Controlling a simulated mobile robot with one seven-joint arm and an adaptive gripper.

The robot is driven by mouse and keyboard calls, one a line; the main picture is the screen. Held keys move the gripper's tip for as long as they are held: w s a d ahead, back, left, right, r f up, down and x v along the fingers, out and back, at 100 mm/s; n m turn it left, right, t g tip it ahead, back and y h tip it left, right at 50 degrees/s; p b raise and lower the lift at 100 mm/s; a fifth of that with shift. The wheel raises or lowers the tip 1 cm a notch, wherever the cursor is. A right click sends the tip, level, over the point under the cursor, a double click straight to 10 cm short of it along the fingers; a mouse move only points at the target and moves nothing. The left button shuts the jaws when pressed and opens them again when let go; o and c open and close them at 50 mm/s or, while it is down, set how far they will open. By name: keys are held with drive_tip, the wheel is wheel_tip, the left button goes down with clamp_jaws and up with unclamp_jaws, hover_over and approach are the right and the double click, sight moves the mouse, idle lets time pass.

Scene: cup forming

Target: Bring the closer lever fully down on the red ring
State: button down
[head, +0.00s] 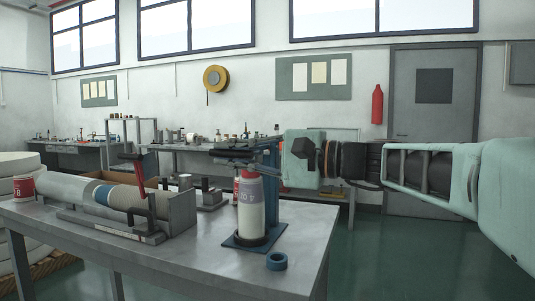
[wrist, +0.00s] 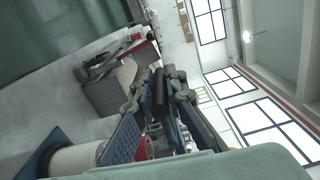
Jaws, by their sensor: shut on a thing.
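The closer is a blue stand with a column (head: 271,165) and a flat base (head: 232,243) near the right end of the table. A white can (head: 251,212) stands upright on the base, with the red ring (head: 248,175) at its top. The closer's dark lever (head: 228,152) lies roughly level above the can. My gripper (head: 240,160) reaches in from the right and is shut on the lever. The wrist view shows its fingers around the dark bar (wrist: 160,92), with the white can (wrist: 76,160) at lower left. The fingers partly hide the column and ring.
A blue ring (head: 277,261) lies on the table's front right. A long cylinder device (head: 95,195) with a red handle (head: 138,172) fills the table's left. Metal fixtures (head: 205,192) stand behind. The table's right edge (head: 330,235) is close to the stand.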

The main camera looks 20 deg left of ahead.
drive_tip(key=shift+f, duration=0.35)
drive_tip(key=c, duration=2)
unclamp_jaws()
drive_tip(key=shift+w, duration=0.1)
drive_tip(key=shift+o, duration=0.2)
drive_tip(key=s+d, duration=0.1)
drive_tip(key=d, duration=1.1)
drive_tip(key=shift+a, duration=0.1)
